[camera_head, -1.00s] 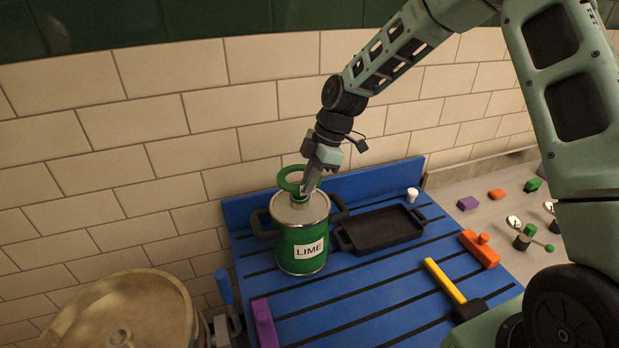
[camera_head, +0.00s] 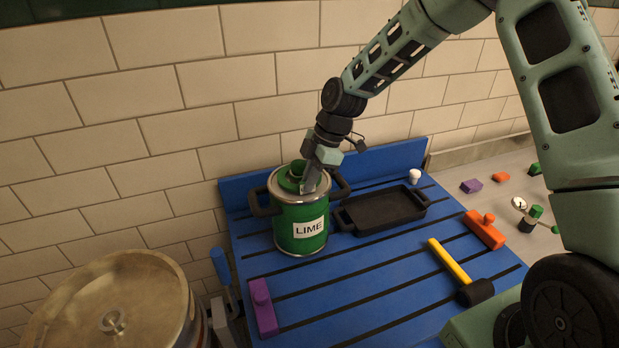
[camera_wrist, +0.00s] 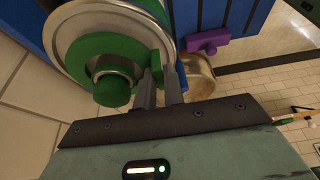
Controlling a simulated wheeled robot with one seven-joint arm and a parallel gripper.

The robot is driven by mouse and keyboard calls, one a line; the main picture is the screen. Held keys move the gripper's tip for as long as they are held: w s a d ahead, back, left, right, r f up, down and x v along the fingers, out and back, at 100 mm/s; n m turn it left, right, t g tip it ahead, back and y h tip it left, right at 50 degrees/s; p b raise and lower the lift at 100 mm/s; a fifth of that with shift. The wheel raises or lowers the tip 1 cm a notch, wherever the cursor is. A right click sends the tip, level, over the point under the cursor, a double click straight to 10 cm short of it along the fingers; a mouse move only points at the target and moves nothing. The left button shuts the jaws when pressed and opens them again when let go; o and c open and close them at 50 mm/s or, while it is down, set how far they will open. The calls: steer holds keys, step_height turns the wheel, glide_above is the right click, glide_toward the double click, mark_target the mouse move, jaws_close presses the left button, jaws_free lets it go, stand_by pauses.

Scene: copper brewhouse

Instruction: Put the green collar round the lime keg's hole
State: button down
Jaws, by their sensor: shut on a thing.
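The lime keg (camera_head: 300,232) is a green can with a silver top rim and a LIME label, upright on the blue slatted board. The green collar (camera_head: 286,183) is at the keg's top, around the short green neck (camera_head: 298,168) at its hole. In the wrist view the collar (camera_wrist: 92,46) encircles the neck (camera_wrist: 112,91), low over the silver lid (camera_wrist: 64,36). I cannot tell whether it lies fully flat. My gripper (camera_head: 310,185) is shut on a tab at the collar's edge; the fingers (camera_wrist: 163,90) point down at the lid. The hole itself is hidden.
A black tray (camera_head: 382,212) is right of the keg. A purple block (camera_head: 262,308), a yellow-handled hammer (camera_head: 450,262) and an orange block (camera_head: 484,230) lie on the blue board (camera_head: 350,290). A metal vessel (camera_head: 110,300) stands front left; a tiled wall is behind.

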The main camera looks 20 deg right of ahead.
steer(key=shift+f, duration=0.35)
stand_by(0.3)
steer(key=c, duration=1.4)
jaws_free()
steer(key=shift+b, duration=0.3)
steer(key=b+v, duration=0.3)
steer(key=v, duration=1.4)
steer(key=shift+r+b, duration=0.2)
steer(key=shift+b, duration=0.1)
